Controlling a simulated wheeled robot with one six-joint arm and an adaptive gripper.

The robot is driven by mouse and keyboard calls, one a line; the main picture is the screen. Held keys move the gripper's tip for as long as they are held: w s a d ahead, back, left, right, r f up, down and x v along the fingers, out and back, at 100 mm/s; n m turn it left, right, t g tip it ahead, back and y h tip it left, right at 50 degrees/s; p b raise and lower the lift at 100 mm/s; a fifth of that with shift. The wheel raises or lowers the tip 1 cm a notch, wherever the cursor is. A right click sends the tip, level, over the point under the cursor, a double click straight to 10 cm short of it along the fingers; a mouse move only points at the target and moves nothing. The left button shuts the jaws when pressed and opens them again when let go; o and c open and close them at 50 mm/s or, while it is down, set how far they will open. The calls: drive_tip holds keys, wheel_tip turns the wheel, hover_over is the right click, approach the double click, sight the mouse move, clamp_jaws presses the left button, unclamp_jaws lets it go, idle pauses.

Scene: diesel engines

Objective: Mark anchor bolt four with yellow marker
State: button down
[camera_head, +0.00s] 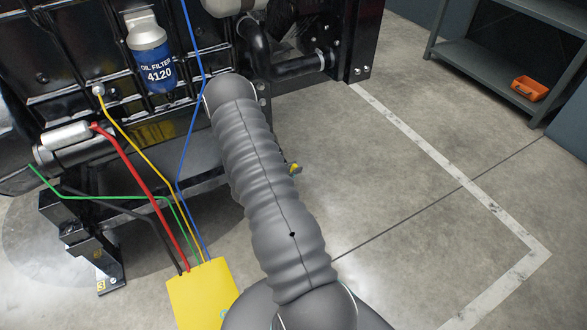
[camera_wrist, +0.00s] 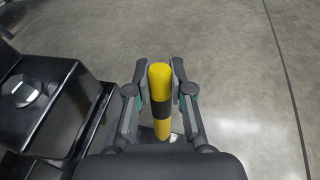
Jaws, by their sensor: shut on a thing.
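My gripper (camera_wrist: 159,82) is shut on a yellow marker (camera_wrist: 160,128) with a black band, seen in the wrist view. The marker stands lengthwise between the two fingers. In the head view my arm hides most of the gripper; a small yellow bit (camera_head: 294,169) shows beside the arm, probably the marker. At the left of the wrist view is a black stepped metal part (camera_wrist: 57,98) with a pale round feature (camera_wrist: 20,91) on top; I cannot tell whether this is anchor bolt four. A foot bearing the number 3 (camera_head: 101,286) shows at lower left in the head view.
The black engine with a blue oil filter (camera_head: 155,66) fills the upper left. Colored cables run down to a yellow box (camera_head: 200,295). The concrete floor (camera_head: 400,190) at right is clear.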

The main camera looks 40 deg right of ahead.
wheel_tip(320, 180, down, 8)
drive_tip(key=b, duration=0.4)
drive_tip(key=shift+r+b, duration=0.2)
drive_tip(key=shift+b, duration=0.1)
drive_tip(key=shift+a, duration=0.15)
idle(0.7)
drive_tip(key=shift+f, duration=0.25)
idle(0.8)
drive_tip(key=shift+s+a+f, duration=0.1)
drive_tip(key=shift+s, duration=0.45)
idle(1.2)
drive_tip(key=shift+r, duration=0.2)
drive_tip(key=shift+r+p, duration=0.3)
drive_tip(key=shift+r, duration=0.2)
drive_tip(key=shift+r, duration=0.2)
drive_tip(key=shift+w+r+p, duration=0.1)
drive_tip(key=shift+r+p, duration=1.35)
drive_tip(key=shift+r, duration=1)
